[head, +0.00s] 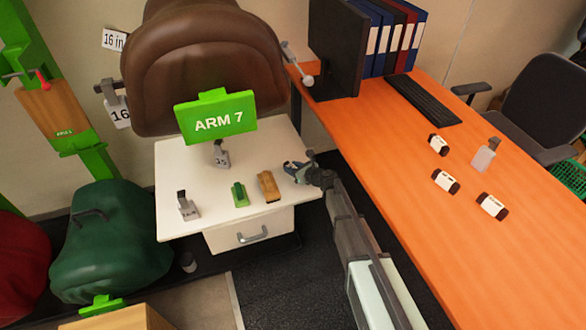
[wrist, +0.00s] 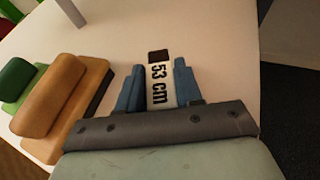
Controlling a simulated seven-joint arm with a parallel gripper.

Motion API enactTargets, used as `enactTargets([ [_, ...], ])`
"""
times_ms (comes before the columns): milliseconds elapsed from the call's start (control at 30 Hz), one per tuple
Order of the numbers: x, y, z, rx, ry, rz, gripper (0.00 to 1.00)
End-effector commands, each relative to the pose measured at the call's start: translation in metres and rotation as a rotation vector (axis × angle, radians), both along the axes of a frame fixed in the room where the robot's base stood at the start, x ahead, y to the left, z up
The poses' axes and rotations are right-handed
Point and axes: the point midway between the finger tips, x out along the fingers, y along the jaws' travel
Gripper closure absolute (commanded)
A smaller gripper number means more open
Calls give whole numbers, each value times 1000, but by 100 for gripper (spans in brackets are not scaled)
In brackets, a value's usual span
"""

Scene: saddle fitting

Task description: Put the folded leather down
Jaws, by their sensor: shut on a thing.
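The folded leather (wrist: 158,57) shows in the wrist view as a small dark brown end with a white band reading "53 cm". My gripper (wrist: 160,88) has its two blue fingers shut on its sides. In the head view my gripper (head: 298,168) is at the right edge of the white cabinet top (head: 178,160), just right of a tan padded block (head: 268,187). The leather is mostly hidden there by the fingers. I cannot tell whether it touches the top.
A green block (head: 240,194) and metal pieces with tags (head: 187,207) stand on the white top. A green "ARM 7" sign (head: 216,115) rises behind. The orange desk (head: 400,185) at right holds several dark bundles with white bands (head: 446,181).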

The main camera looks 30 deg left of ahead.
Motion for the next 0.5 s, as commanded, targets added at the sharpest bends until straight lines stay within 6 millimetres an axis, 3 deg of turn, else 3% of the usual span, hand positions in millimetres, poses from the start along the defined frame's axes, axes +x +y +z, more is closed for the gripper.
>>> enactTargets([
  [367, 0, 0, -3, 1, 0, 0, 100],
  [400, 0, 0, -3, 1, 0, 0, 63],
  [500, 0, 0, -3, 1, 0, 0, 54],
])
